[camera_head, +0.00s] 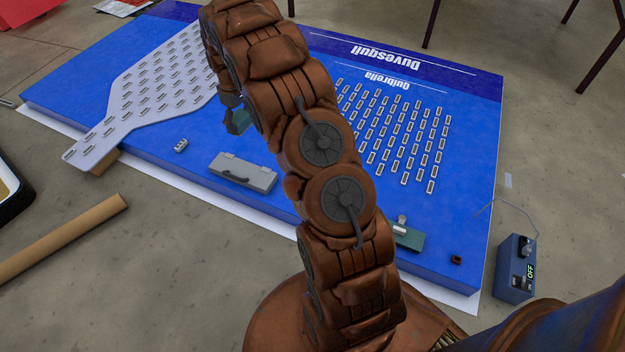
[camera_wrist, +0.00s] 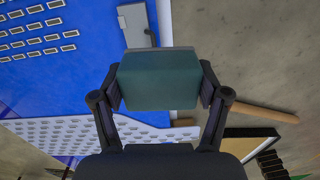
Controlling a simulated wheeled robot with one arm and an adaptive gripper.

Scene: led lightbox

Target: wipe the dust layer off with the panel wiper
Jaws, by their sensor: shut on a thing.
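The blue lightbox panel (camera_head: 455,170) lies flat on the floor, with rows of small LED modules and white lettering. A teal block, the panel wiper (camera_wrist: 158,80), sits between the fingers of my gripper (camera_wrist: 160,88) in the wrist view. My gripper is shut on it. In the head view the gripper (camera_head: 236,112) is over the middle of the panel, mostly hidden behind my brown arm, and a bit of teal shows there. I cannot tell whether the wiper touches the panel. I cannot make out a distinct dust layer; my arm covers part of the panel.
A pale perforated LED board (camera_head: 125,108) lies across the panel's left. A grey case (camera_head: 243,172) and a teal circuit board (camera_head: 408,238) lie near its front edge. A blue switch box reading OFF (camera_head: 515,268) stands at right. A cardboard tube (camera_head: 60,240) lies at left.

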